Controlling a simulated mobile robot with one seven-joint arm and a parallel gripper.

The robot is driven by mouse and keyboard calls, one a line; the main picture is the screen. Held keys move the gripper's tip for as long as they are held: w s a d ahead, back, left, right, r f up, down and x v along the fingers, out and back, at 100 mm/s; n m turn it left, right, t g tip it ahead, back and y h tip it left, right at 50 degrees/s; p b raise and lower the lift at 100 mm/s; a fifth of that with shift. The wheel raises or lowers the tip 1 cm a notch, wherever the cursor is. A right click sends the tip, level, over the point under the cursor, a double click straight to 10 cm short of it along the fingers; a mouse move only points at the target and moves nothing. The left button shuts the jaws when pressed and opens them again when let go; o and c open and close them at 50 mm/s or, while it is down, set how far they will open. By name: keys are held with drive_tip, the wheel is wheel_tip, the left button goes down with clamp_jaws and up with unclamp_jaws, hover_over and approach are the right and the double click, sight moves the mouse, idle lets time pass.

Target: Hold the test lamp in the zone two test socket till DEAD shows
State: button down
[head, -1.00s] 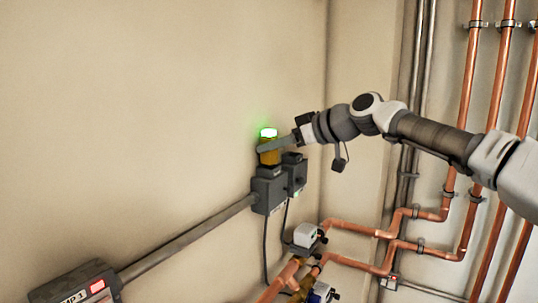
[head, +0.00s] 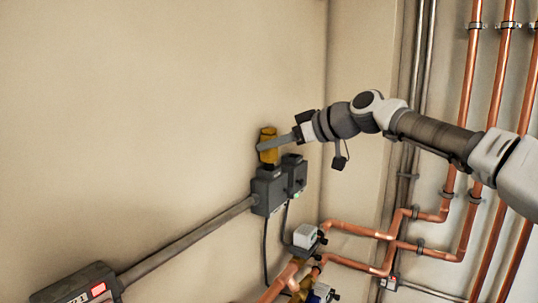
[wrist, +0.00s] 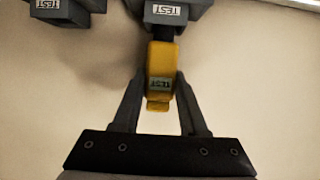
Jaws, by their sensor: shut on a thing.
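The test lamp (head: 268,155) is a yellow body with a dark tip, upright over a grey wall box (head: 268,190) in the head view. My gripper (head: 272,146) is shut on the lamp (wrist: 160,58), with one finger on each side in the wrist view. The lamp's small pale label reads TEST. Its dark tip meets the grey socket box (wrist: 167,13), also labelled TEST; I cannot tell how deep it sits. The lamp's top is unlit, and I see no DEAD. No zone number is readable on the box.
A second grey box (head: 295,172) stands close on the right; a TEST-labelled one (wrist: 62,10) shows at upper left in the wrist view. A grey conduit (head: 185,240) runs to a box with a red light (head: 98,289). Copper pipes (head: 360,229) and a valve actuator (head: 306,236) lie below.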

sight(270, 128)
drive_tip(key=shift+r+p, duration=1.05)
drive_tip(key=shift+r, duration=0.85)
